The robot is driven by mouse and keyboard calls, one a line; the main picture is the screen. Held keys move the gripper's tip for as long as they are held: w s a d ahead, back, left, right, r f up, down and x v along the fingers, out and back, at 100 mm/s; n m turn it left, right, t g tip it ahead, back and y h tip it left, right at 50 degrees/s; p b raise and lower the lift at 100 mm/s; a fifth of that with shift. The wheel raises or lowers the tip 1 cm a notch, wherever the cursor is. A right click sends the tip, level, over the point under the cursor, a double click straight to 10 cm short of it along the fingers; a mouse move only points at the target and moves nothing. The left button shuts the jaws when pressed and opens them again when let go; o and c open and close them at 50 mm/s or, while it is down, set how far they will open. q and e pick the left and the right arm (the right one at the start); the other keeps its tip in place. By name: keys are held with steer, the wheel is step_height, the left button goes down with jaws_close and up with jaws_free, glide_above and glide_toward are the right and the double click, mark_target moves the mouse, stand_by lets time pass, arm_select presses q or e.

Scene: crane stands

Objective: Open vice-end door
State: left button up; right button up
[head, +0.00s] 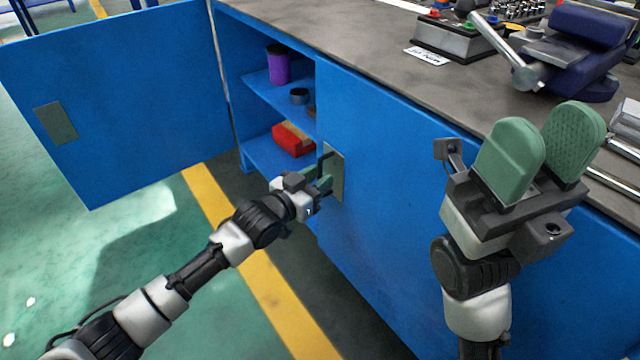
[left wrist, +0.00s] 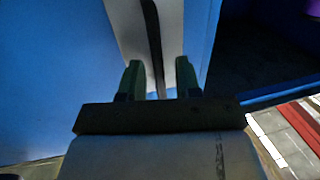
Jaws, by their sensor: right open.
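The vice-end door (head: 385,190) is the blue cabinet door below the vice (head: 580,60). It looks shut or nearly so; I cannot tell whether it stands slightly ajar. Its grey handle plate (head: 337,175) is near its left edge. My left gripper (head: 322,182) is at this plate. In the left wrist view, the dark handle bar (left wrist: 153,40) runs between the two green fingers of my left gripper (left wrist: 160,72), with gaps on both sides, so the fingers are open around it. My right gripper (head: 545,140) is open and empty, raised in front of the bench's right part.
The other blue door (head: 130,90) stands wide open at the left. Shelves beside the vice-end door hold a purple container (head: 277,66), a small dark tin (head: 299,96) and a red box (head: 293,139). A yellow floor line (head: 270,290) crosses the free floor in front.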

arm_select(q)
steer(key=shift+w+d, duration=0.3)
steer(key=shift+c, duration=0.3)
jaws_close()
